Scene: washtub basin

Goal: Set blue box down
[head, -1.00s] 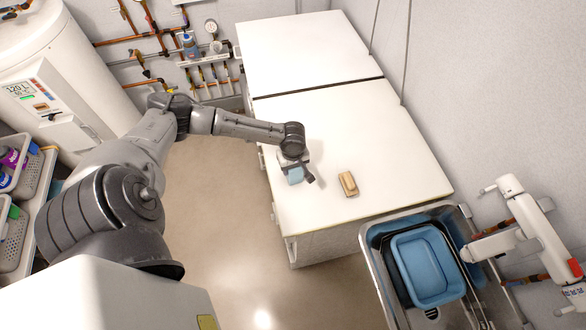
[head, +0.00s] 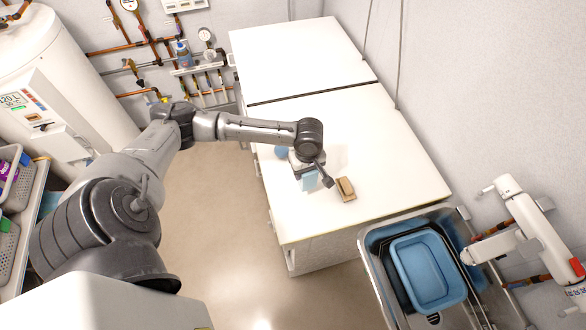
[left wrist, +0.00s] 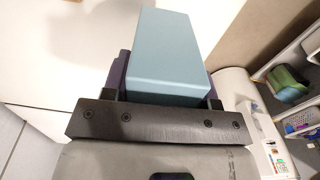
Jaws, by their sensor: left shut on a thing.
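The blue box (head: 309,181) is in my left gripper (head: 316,181), over the near white worktop (head: 385,150). In the left wrist view the light blue box (left wrist: 170,55) sticks out between the fingers of the left gripper (left wrist: 163,95), which is shut on it. In the head view the arm and gripper partly cover the box. I cannot tell whether its underside touches the worktop. My right gripper is not in view.
A tan and brown block (head: 345,189) lies on the worktop just right of the gripper. A small blue thing (head: 281,152) shows partly behind my wrist. A metal sink with a blue basin (head: 428,272) stands at the lower right. The worktop's right side is clear.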

